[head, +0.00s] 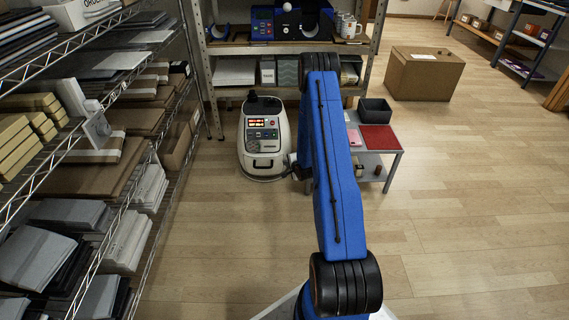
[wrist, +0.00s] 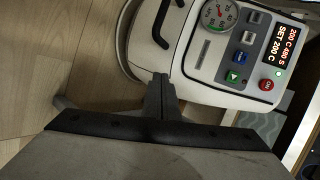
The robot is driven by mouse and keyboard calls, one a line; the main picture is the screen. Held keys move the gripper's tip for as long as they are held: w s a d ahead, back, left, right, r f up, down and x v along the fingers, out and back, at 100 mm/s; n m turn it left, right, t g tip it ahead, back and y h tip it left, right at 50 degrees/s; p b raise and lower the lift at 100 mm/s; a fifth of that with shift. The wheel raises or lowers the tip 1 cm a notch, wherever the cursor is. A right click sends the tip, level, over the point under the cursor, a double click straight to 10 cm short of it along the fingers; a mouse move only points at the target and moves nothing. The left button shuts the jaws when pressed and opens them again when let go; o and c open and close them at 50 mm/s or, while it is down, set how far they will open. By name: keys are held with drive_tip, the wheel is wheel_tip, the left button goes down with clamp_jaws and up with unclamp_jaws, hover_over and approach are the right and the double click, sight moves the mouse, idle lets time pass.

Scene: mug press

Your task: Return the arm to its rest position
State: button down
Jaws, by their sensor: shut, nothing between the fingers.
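My blue arm (head: 333,170) stretches forward through the middle of the head view and hides part of the low side table. In the wrist view my gripper (wrist: 160,82) is shut, with its dark fingers together and nothing between them. Its tips are apart from any handle I can make out, in front of the white press (wrist: 205,75). The press also shows in the head view (head: 262,165), left of my arm. Its panel has a round gauge (wrist: 216,15), several buttons and a lit display (wrist: 283,42) reading 200 C and 480 S.
Wire shelves (head: 150,120) stacked with boards and boxes line the left side. A rear shelf holds a blue machine (head: 262,24) and mugs (head: 347,26). A side table with a red pad (head: 377,138) and dark bin (head: 374,109) stands right of my arm. The right floor is mostly clear before a cardboard box (head: 425,75).

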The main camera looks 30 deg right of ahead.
drive_tip(key=s+a+r+n+g, duration=0.1)
drive_tip(key=s+a+r+n, duration=0.4)
drive_tip(key=r, duration=0.8)
drive_tip(key=s+a+r+n+g, duration=0.1)
drive_tip(key=s+a+r+n, duration=0.15)
drive_tip(key=a+r, duration=0.65)
drive_tip(key=s+a+r+n+g, duration=0.1)
drive_tip(key=s+a+r+n, duration=0.2)
drive_tip(key=r, duration=1.3)
drive_tip(key=s+a+r+n+g, duration=0.1)
drive_tip(key=s+a+r+n, duration=0.1)
drive_tip(key=s+a+r, duration=0.45)
drive_tip(key=s+a+r+n+g, duration=0.15)
drive_tip(key=s+r, duration=0.25)
drive_tip(key=s, duration=0.5)
drive_tip(key=s+a+r+n, duration=0.1)
drive_tip(key=s+a+n, duration=0.1)
drive_tip(key=s, duration=0.5)
drive_tip(key=s+a+r+n+y, duration=0.1)
drive_tip(key=s+a, duration=0.3)
drive_tip(key=s, duration=0.4)
drive_tip(key=s+a+r+n+y, duration=0.1)
drive_tip(key=s+a+n, duration=0.2)
drive_tip(key=s, duration=0.5)
drive_tip(key=shift+s+r+g, duration=0.15)
drive_tip(key=shift+r+g, duration=0.2)
drive_tip(key=shift+g, duration=0.1)
